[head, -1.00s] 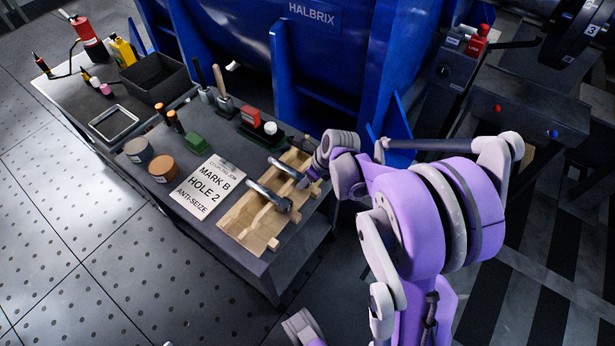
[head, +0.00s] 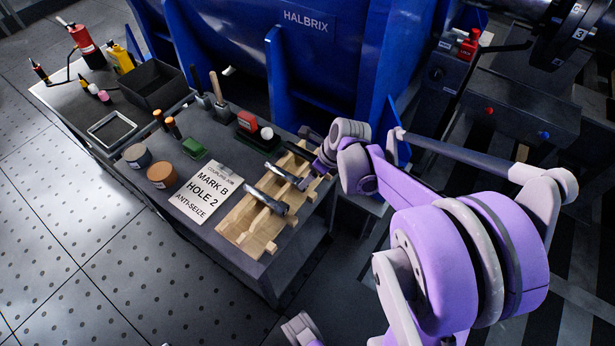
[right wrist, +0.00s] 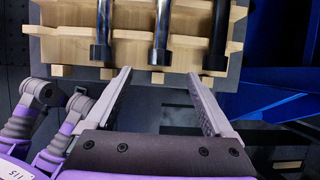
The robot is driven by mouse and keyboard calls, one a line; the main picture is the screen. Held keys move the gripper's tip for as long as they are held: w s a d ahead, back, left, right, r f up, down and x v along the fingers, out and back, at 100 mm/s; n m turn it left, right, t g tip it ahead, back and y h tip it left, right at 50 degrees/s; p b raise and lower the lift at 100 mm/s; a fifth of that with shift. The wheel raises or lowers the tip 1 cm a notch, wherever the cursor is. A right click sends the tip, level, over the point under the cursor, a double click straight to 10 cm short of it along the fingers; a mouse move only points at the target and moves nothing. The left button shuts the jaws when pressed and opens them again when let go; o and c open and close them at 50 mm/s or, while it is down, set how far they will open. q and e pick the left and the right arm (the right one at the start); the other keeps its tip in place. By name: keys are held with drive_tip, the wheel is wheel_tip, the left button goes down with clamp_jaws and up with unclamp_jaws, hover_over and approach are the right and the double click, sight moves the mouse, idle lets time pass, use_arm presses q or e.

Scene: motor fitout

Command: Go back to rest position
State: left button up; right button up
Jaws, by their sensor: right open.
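My right gripper (right wrist: 159,76) is open and empty in the right wrist view, its two fingers well apart. Beyond its fingertips is a wooden rack (right wrist: 130,49) holding three dark bolts, the left (right wrist: 101,25), middle (right wrist: 160,28) and right (right wrist: 217,38). In the head view the same rack (head: 238,224) lies on the grey bench, with a near bolt (head: 264,200) clear to see. My right arm comes in from the right and its wrist covers the rack's far end.
A card reading MARK B, HOLE 2, ANTI-SEIZE (head: 207,190) lies beside the rack. Two round tins, a copper one (head: 162,173) and a grey one (head: 138,155), stand farther left. A black bin (head: 155,82) is behind. A blue machine (head: 310,55) rises behind the bench.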

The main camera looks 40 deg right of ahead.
use_arm(q)
drive_tip(key=shift+r, duration=0.45)
use_arm(e)
drive_tip(key=v, duration=0.3)
drive_tip(key=shift+r, duration=0.1)
drive_tip(key=s+a+n+h+p, duration=0.1)
drive_tip(key=s+a+n, duration=0.7)
drive_tip(key=n, duration=0.9)
drive_tip(key=s+a+n, duration=0.6)
drive_tip(key=a+n, duration=0.4)
drive_tip(key=n, duration=0.6)
use_arm(q)
wheel_tip(320, 180, up, 14)
drive_tip(key=w+p, duration=0.2)
drive_tip(key=p, duration=1)
drive_tip(key=shift+w+r+t, duration=0.15)
drive_tip(key=shift+t, duration=0.15)
use_arm(e)
wheel_tip(320, 180, up, 14)
drive_tip(key=w, duration=0.2)
drive_tip(key=shift+d+t, duration=0.15)
drive_tip(key=shift+t, duration=0.25)
